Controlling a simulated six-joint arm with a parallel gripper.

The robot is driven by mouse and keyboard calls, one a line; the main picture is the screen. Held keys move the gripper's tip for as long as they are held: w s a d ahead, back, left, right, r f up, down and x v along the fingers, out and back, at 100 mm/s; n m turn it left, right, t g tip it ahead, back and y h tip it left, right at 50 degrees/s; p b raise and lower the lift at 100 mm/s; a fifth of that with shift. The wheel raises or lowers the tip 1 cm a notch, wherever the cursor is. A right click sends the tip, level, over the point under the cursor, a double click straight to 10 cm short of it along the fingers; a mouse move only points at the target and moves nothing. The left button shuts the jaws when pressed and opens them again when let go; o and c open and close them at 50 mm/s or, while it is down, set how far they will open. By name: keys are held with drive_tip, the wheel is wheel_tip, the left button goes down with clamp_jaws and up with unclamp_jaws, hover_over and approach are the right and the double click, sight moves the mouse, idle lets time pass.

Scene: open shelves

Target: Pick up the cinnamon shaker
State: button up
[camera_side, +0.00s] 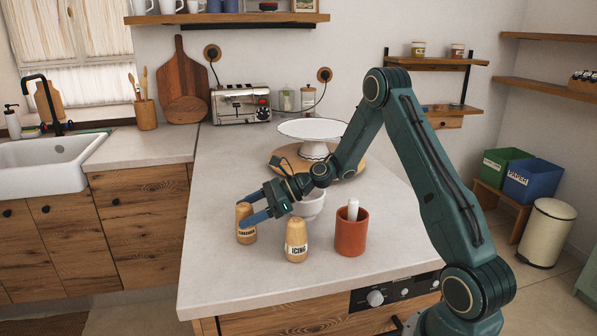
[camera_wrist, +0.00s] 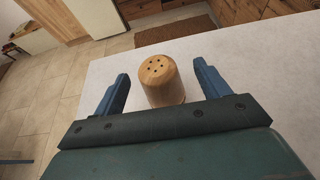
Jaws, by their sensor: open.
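The cinnamon shaker (camera_side: 247,232) is a wooden cylinder with a dark-lettered label, upright on the pale counter at the left. In the wrist view the shaker (camera_wrist: 160,80) shows its rounded top with several small holes. My gripper (camera_side: 247,211) is open, with its blue fingers at the shaker's upper part. The shaker's lower part is hidden there by the gripper's dark bar.
A similar wooden shaker labelled ICING (camera_side: 296,241) stands to the right. A terracotta cup (camera_side: 351,238) with a white item stands further right. A white bowl (camera_side: 311,208) is behind the gripper. The counter's (camera_side: 215,275) front left is clear.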

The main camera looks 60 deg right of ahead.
drive_tip(key=shift+f, duration=0.55)
wheel_tip(320, 180, down, 3)
drive_tip(key=shift+r, duration=0.15)
drive_tip(key=shift+w+a, duration=0.45)
drive_tip(key=shift+a, duration=0.05)
drive_tip(key=shift+x, duration=0.8)
drive_tip(key=shift+c, duration=0.2)
drive_tip(key=c, duration=1)
